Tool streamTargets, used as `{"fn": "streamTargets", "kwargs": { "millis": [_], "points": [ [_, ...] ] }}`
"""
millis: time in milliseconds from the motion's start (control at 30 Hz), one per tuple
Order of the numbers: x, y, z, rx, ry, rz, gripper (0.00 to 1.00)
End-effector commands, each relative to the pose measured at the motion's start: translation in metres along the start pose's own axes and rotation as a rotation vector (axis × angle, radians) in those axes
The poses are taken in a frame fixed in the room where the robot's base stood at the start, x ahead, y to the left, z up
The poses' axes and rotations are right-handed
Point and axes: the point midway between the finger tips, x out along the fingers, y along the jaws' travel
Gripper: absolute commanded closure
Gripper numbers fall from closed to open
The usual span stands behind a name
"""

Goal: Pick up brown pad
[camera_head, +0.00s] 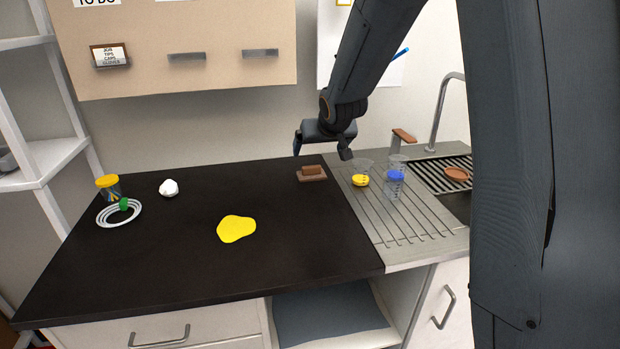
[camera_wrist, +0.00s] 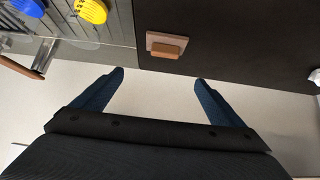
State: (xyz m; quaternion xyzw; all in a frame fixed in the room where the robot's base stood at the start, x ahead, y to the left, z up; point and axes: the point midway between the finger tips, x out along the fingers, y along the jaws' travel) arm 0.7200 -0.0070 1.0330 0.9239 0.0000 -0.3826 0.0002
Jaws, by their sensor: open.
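The brown pad (camera_head: 312,169) is a small block lying on a flat, paler brown base (camera_head: 322,178), near the back right of the black counter. In the wrist view the pad (camera_wrist: 166,52) and its base (camera_wrist: 151,39) lie just beyond the fingertips, roughly centred between them. My gripper (camera_head: 321,150) hangs above and behind the pad, apart from it. In the wrist view the fingers of my gripper (camera_wrist: 159,77) are spread wide with nothing between them.
A glass with a blue item (camera_head: 396,177) and a yellow item (camera_head: 361,181) stand on the grey drainboard (camera_head: 420,236) at right. A yellow patch (camera_head: 236,229), a white lump (camera_head: 169,188) and a striped plate (camera_head: 104,222) lie left. The counter around the pad is clear.

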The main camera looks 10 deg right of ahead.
Motion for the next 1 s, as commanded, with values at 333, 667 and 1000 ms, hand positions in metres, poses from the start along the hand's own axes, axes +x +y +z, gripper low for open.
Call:
{"fn": "streamTargets", "kwargs": {
  "millis": [333, 667, 1000],
  "points": [
    [0.034, -0.003, 0.019, -0.001, 0.000, -0.002, 0.08],
    [0.062, -0.002, 0.021, -0.001, -0.002, -0.001, 0.08],
    [0.098, -0.006, 0.026, 0.000, -0.002, 0.000, 0.08]
  ]
}}
